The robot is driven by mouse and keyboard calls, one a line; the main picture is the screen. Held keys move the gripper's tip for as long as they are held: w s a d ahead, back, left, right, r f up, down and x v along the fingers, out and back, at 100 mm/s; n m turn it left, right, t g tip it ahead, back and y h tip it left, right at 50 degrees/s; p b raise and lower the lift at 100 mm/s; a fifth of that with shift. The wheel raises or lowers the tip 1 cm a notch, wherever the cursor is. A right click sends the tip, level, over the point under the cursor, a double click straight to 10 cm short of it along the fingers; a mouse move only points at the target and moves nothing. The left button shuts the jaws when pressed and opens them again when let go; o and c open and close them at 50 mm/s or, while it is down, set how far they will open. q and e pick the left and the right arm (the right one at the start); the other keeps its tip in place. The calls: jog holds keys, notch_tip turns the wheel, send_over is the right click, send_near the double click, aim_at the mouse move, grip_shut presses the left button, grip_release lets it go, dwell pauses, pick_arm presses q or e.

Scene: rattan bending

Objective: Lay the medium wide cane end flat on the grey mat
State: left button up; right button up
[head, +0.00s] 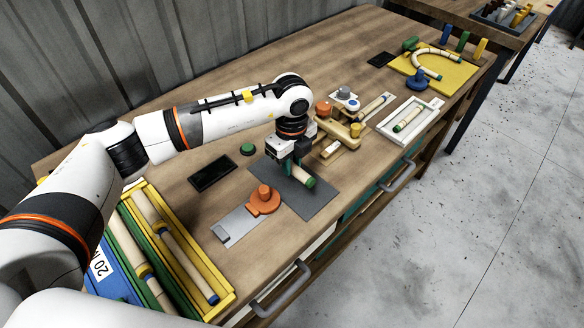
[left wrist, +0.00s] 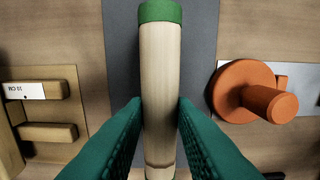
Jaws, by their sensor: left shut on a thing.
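The cane piece (head: 303,175) is short and pale with a green end, and it is over the grey mat (head: 318,202). My left gripper (head: 291,168) is above the mat with its green fingers shut on the cane. In the left wrist view the cane (left wrist: 160,75) runs lengthwise between the two fingertips (left wrist: 160,118), with a green band at its far end. The grey mat (left wrist: 200,60) shows beneath it. I cannot tell whether the cane touches the mat. My right gripper is not in view.
An orange round clamp (head: 264,202) stands on a grey plate at the mat's near left. A wooden jig (head: 335,132) is to the right, then a white tray (head: 425,130) with a cane piece. A yellow crate (head: 222,300) holds long canes. A black slab (head: 212,173) lies left.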

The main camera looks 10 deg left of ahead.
aim_at(292, 164)
pick_arm(q)
notch_tip(292, 164, down, 3)
jog(key=shift+f+p, duration=0.15)
jog(key=shift+p, duration=0.2)
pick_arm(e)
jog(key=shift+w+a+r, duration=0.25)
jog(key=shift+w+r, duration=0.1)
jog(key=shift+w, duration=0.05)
pick_arm(q)
jog(key=shift+f, duration=0.1)
jog(key=shift+f, duration=0.15)
jog(key=o, duration=1)
jog(key=shift+c, duration=0.2)
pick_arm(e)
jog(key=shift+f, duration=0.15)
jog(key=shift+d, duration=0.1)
